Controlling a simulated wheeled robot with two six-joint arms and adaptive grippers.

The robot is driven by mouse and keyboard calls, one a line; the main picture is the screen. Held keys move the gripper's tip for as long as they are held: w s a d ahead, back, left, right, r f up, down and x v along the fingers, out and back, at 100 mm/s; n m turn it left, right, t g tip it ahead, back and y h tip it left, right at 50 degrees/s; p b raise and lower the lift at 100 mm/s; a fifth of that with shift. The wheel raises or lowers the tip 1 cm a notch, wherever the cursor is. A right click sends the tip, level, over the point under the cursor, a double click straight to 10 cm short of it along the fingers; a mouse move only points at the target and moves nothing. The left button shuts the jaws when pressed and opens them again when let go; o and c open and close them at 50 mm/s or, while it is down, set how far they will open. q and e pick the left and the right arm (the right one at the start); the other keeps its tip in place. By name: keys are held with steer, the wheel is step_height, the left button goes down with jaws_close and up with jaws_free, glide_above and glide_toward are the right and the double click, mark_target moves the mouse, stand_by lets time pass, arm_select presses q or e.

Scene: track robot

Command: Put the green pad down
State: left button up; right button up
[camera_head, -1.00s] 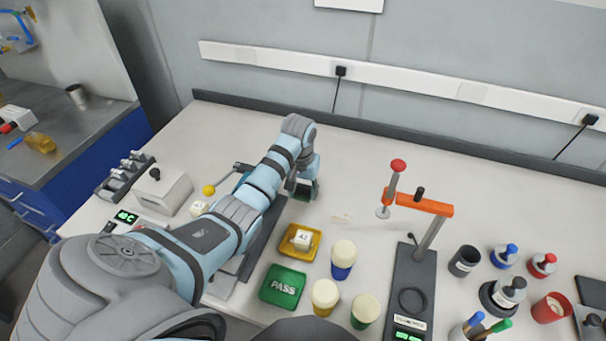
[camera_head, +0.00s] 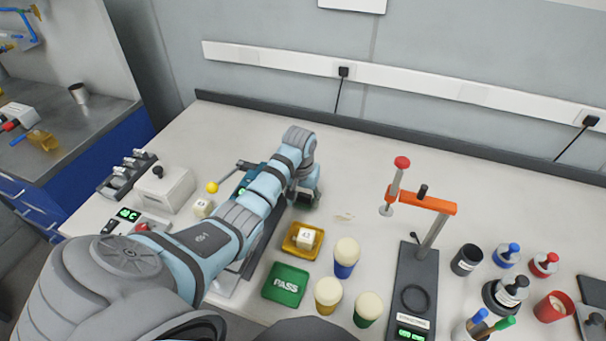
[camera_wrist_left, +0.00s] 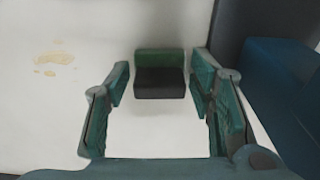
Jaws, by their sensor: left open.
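The green pad (camera_wrist_left: 160,75), a small block with a green upper part and a dark face, sits on the white bench top in the left wrist view. My left gripper (camera_wrist_left: 160,85) is open, with a green-lined finger on each side of the pad and visible gaps between. In the head view my left gripper (camera_head: 306,197) is at the end of the blue and grey arm, low over the bench. The pad can hardly be told from the gripper there. My right gripper is not in view.
A yellow tray (camera_head: 287,246) with a white cube and a green PASS tray (camera_head: 271,285) lie in front. Cream-topped jars (camera_head: 345,267) and an orange-armed stand (camera_head: 428,250) are to the right. A brownish stain (camera_wrist_left: 54,60) marks the bench. Free bench lies behind.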

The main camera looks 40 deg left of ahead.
mark_target(302, 206)
arm_select(q)
step_height(302, 206, up, 12)
steer(key=s+p, duration=0.1)
steer(key=p, duration=0.1)
steer(key=shift+s+d+f, duration=0.15)
steer(key=shift+d, duration=0.05)
